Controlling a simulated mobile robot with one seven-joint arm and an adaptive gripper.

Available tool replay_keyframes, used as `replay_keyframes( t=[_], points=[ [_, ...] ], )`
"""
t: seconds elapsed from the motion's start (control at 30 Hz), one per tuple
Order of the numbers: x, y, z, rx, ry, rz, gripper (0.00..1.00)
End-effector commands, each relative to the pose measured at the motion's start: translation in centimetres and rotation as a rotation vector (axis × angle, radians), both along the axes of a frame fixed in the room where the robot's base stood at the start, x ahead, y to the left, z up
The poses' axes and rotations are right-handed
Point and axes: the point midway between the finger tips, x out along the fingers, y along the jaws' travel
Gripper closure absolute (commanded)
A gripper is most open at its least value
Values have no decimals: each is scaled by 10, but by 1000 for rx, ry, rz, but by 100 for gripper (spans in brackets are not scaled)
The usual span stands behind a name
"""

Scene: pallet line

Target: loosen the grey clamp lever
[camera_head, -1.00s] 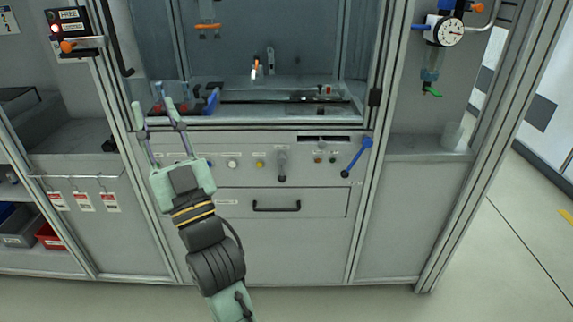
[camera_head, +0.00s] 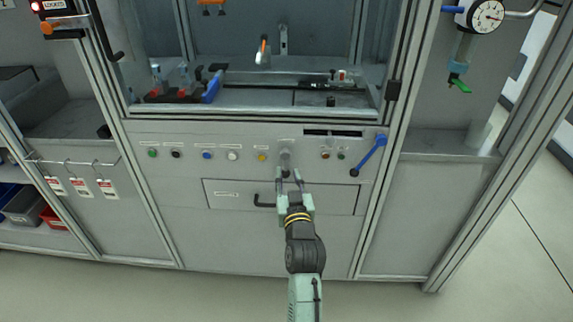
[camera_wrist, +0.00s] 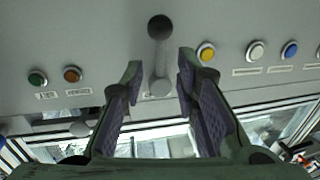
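The grey clamp lever (camera_head: 286,160) hangs down from the front panel, above the drawer. In the wrist view, which is turned upside down, the lever (camera_wrist: 161,66) shows a grey shaft, a round hub and a dark ball knob. My gripper (camera_head: 289,174) is in front of the panel at the lever's lower end. In the wrist view my gripper (camera_wrist: 160,62) is open, with one finger on each side of the shaft and a visible gap on both sides. I cannot tell how deep the fingers reach around it.
A blue lever (camera_head: 369,156) sits to the right on the same panel. A yellow button (camera_head: 262,157) and a brown-red button (camera_head: 325,155) flank the grey lever. The drawer handle (camera_head: 265,204) is just left of my gripper. A glazed enclosure stands above.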

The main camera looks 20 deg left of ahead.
Motion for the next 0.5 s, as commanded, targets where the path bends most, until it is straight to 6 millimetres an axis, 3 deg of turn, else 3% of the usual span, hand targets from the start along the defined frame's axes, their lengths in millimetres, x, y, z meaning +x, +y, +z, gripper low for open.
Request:
replay_keyframes(
  t=[0.2,0.5],
  points=[
    [29,15,2,0,-1,1,72],
    [38,20,0,-1,0,0,72]
  ],
)
